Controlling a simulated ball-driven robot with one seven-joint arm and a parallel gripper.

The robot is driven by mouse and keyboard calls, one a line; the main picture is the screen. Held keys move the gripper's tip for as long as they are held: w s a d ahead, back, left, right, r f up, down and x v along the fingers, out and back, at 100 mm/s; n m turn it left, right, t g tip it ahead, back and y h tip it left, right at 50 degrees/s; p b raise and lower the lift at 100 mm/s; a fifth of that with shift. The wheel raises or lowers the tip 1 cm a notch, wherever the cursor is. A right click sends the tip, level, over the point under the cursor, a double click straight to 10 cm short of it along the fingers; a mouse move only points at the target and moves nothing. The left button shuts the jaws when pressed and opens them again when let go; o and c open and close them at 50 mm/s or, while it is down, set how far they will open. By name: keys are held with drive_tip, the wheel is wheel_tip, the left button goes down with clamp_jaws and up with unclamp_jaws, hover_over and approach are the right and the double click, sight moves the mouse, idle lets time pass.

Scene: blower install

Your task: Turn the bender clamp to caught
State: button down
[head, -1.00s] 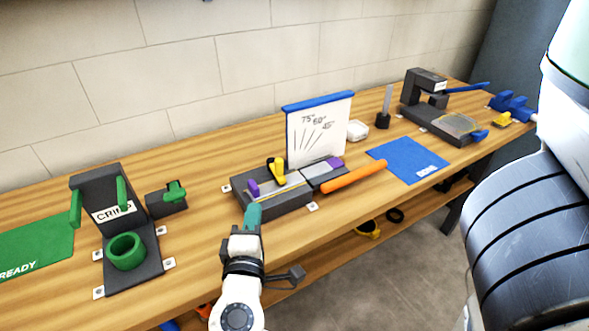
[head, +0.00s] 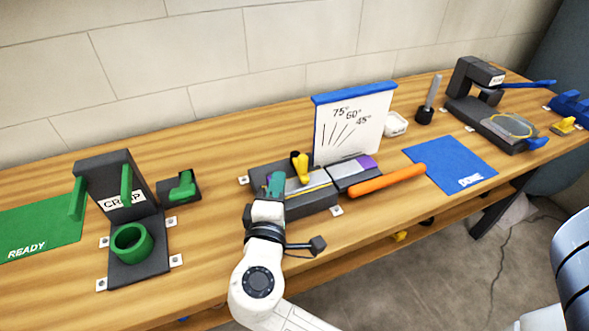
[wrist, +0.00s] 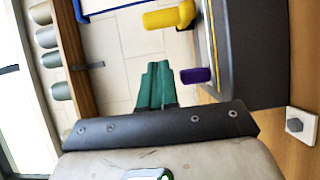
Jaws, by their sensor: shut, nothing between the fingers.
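The bender is a dark base (head: 310,203) with grey bars and purple parts, bolted to the bench. Its clamp (head: 302,169) is a yellow lever standing up near the left half of the base, with a dark part beside its top. My gripper (head: 275,183), with teal fingers, is shut and empty just left of the clamp in the head view, in front of the bender's left end. In the wrist view the fingers (wrist: 153,84) point toward the wall, beside a purple peg (wrist: 196,76) and below the yellow clamp lever (wrist: 168,18), apart from both.
An orange handle (head: 373,185) sticks out to the right of the bender, before an angle board (head: 353,125). A blue mat (head: 450,168) lies right of it. A crimp stand (head: 137,260) with green parts and a green mat (head: 42,228) are at left.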

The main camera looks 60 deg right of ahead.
sight(305, 165)
drive_tip(key=shift+s+d+p, duration=0.25)
drive_tip(key=shift+d, duration=0.8)
drive_tip(key=shift+s+d+p, duration=0.25)
drive_tip(key=shift+d, duration=0.8)
drive_tip(key=shift+s+d, duration=0.7)
drive_tip(key=shift+d, duration=0.1)
